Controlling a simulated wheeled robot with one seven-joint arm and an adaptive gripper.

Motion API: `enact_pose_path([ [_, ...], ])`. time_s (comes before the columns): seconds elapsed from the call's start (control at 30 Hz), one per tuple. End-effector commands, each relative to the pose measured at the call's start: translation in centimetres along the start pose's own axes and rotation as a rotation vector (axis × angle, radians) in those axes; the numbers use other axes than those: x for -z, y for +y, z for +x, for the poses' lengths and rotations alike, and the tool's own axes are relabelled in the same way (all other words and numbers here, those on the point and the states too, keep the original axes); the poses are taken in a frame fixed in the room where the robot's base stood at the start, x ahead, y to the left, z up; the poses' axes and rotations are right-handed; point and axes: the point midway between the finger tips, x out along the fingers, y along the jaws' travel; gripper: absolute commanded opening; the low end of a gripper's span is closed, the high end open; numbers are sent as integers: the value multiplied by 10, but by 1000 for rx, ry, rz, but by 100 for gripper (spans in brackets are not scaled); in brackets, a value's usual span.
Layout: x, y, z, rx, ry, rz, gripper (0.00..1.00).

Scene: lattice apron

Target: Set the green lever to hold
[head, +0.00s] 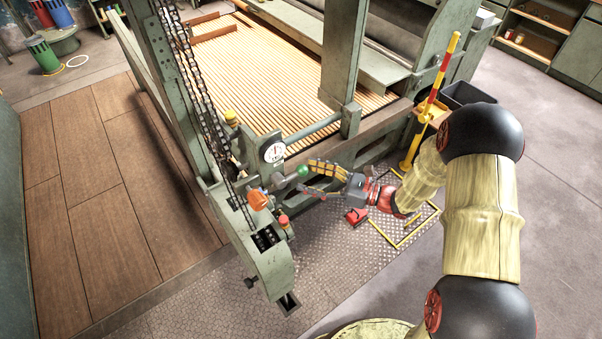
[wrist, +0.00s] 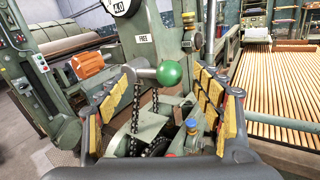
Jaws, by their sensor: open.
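The green lever's round green knob (head: 303,171) shows on the side of the grey-green machine, below a white dial. In the wrist view the green knob (wrist: 171,73) sits at the end of a short grey shaft pointing right. A small plate reading FREE (wrist: 144,38) is just above the shaft; no hold marking is legible. My gripper (head: 313,179) is open, its yellow-padded fingers close to the knob. In the wrist view my gripper (wrist: 160,82) has one finger on each side of the knob, with gaps between; contact cannot be told.
An orange knob (head: 257,199) and a red-capped part (head: 284,221) are close by on the machine. The dial (head: 274,152) is above. Chains hang behind the knob in the wrist view. A red pedal (head: 356,216) and a yellow post (head: 430,100) stand near my arm.

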Motion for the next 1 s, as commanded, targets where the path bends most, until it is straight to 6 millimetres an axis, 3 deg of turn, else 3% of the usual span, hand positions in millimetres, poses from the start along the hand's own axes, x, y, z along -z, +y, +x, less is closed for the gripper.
enact_pose_path([
  [0.2, 0, 0, 26, -2, 0, -1, 67],
  [0.57, 0, 0, 32, 0, 0, -1, 67],
  [1.0, -1, -1, 32, 2, 0, -2, 43],
])
